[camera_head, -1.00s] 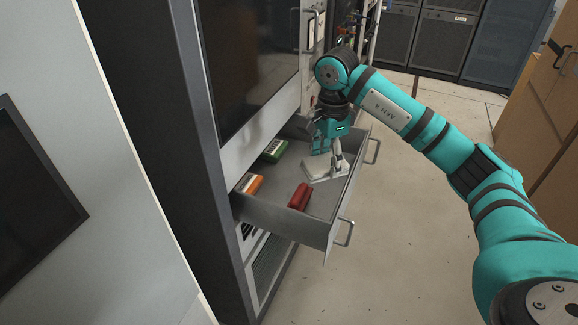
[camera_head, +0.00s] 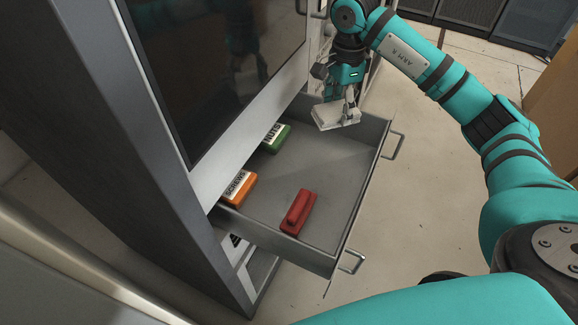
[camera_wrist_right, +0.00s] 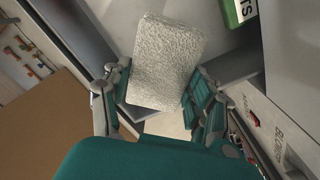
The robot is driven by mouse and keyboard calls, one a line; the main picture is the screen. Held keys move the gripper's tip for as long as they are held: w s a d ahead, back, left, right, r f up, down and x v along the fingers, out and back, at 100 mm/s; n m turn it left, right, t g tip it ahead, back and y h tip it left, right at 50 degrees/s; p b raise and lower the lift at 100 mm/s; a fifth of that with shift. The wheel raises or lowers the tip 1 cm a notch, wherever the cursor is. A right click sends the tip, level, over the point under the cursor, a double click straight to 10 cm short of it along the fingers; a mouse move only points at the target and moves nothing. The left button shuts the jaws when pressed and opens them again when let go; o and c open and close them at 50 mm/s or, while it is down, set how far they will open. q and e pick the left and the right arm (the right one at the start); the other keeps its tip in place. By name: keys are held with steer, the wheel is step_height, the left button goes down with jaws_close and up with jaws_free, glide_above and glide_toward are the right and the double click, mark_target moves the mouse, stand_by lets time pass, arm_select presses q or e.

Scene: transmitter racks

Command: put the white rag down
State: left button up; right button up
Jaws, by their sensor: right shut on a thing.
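The white rag (camera_head: 334,115) is a folded, flat block held at the far end of the open drawer, above its floor near the back wall. My right gripper (camera_head: 350,98) is shut on it from above. In the right wrist view the rag (camera_wrist_right: 165,62), with a rough woven texture, sits between the two teal fingers of the right gripper (camera_wrist_right: 158,95). My left gripper is not in view.
The open grey drawer (camera_head: 335,172) holds a red object (camera_head: 298,212), an orange box marked SCREWS (camera_head: 238,188) and a green box (camera_head: 276,138) marked NUTS. The middle of the drawer floor is clear. The rack front (camera_head: 240,130) rises on the left.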

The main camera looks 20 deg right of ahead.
steer(key=f, duration=0.1)
steer(key=f+b, duration=0.1)
steer(key=s+f, duration=0.1)
steer(key=f, duration=0.1)
steer(key=shift+a+f+b, duration=0.1)
steer(key=shift+a+b, duration=0.2)
glide_above(330, 160)
step_height(330, 160, down, 6)
steer(key=shift+s+f+p, duration=0.1)
steer(key=shift+p, duration=0.2)
steer(key=shift+f, duration=2.2)
steer(key=o, duration=1)
steer(key=shift+r, duration=0.15)
step_height(330, 160, up, 12)
steer(key=shift+f+b, duration=0.1)
steer(key=shift+b, duration=0.4)
